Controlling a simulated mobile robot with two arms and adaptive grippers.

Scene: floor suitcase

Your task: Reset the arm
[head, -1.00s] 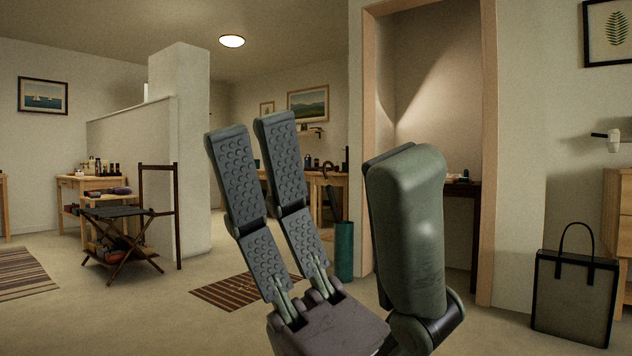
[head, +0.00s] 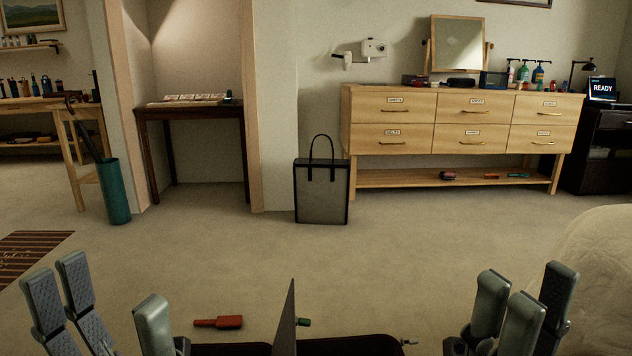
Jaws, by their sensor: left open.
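My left gripper (head: 103,292) is at the bottom left of the head view. Its grey ridged fingers are spread wide and nothing shows between them. My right gripper (head: 530,290) is at the bottom right, its fingers pointing up. The fingers overlap from this angle, so I cannot tell how far its jaws are apart; no held object shows. Both grippers are low over the floor, and the frame's bottom edge cuts off their arms.
Between the grippers are a dark case-like thing (head: 345,347), an upright dark panel (head: 284,322) and a red object (head: 219,322). A black bag (head: 321,192) stands by the wall, left of a wooden dresser (head: 455,127). A pale rounded surface (head: 600,285) is at the right. Mid-floor is clear.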

